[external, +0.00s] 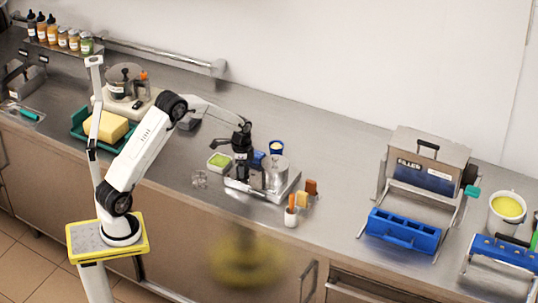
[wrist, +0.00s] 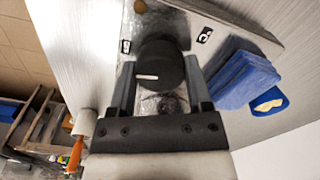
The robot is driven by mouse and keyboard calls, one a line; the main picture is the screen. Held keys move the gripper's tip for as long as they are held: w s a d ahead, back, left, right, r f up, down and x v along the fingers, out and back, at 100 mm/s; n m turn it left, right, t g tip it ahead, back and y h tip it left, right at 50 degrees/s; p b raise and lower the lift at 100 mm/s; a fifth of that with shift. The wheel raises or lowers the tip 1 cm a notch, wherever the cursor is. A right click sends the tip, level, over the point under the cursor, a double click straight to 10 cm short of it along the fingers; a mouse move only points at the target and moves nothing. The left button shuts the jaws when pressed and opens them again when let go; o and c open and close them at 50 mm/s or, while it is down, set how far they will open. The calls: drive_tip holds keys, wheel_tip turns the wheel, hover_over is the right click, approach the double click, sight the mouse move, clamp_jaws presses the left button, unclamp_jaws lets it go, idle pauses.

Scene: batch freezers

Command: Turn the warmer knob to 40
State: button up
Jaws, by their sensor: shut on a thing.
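The warmer (external: 284,191) is a low metal unit on the counter with a steel pot (external: 275,173) on it. Its knob (wrist: 160,66) is round and black with a white pointer line, which points left in the wrist view. My gripper (wrist: 160,84) has one finger on each side of the knob and is shut on it. In the external view my gripper (external: 241,176) reaches down at the warmer's left end and hides the knob. A small dark "°C" label (wrist: 204,35) shows on the warmer. I cannot read any scale numbers or the knob's setting.
A green-filled tray (external: 219,161) stands left of my gripper. A blue block (wrist: 240,78) and a blue cup (external: 277,147) stand close behind it.

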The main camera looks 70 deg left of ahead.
drive_tip(key=n, duration=1)
drive_tip(key=shift+r+n, duration=0.1)
drive_tip(key=shift+n, duration=0.2)
drive_tip(key=n, duration=1.1)
drive_tip(key=shift+w, duration=0.1)
drive_tip(key=o, duration=1.3)
